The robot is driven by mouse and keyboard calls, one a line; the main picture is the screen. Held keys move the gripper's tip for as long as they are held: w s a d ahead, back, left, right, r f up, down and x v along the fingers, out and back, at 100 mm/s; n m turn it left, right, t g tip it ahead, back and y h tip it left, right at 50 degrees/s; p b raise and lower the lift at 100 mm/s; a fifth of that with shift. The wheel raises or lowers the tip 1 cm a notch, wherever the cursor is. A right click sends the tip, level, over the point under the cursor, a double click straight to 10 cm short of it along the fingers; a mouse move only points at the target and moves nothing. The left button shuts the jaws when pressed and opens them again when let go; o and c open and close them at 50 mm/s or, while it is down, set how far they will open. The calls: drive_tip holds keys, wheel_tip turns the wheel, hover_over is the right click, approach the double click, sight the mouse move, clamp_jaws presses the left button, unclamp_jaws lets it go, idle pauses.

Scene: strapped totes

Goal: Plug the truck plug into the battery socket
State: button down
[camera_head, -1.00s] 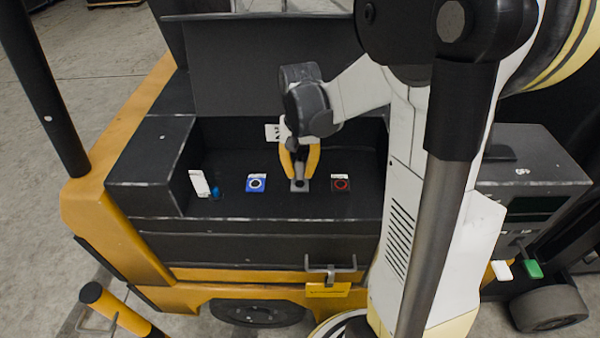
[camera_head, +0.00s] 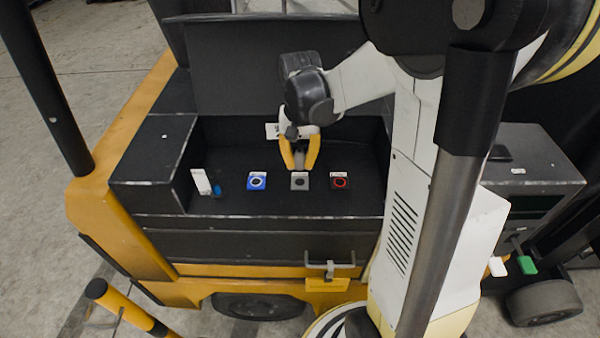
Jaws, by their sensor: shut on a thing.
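My gripper (camera_head: 299,164) has yellow fingers and is shut on a small grey plug (camera_head: 300,158), mostly hidden between them. It is just above and behind the grey socket block (camera_head: 299,182) in the truck's open black compartment, and the plug looks apart from that block. A blue socket block (camera_head: 257,181) is to the left and a red-ringed socket block (camera_head: 340,181) to the right. Each has a round face with a small label behind it. I cannot read which is the battery socket. A small blue piece (camera_head: 217,190) stands at the compartment's left.
A white card (camera_head: 201,181) stands by the blue piece. The compartment's raised left box (camera_head: 150,155), front edge (camera_head: 260,218) and upright back lid (camera_head: 225,75) bound the space. My arm covers the right side.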

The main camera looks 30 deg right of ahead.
sight(300, 144)
drive_tip(key=shift+r+p, duration=2.25)
drive_tip(key=shift+r, duration=0.85)
drive_tip(key=shift+f, duration=0.15)
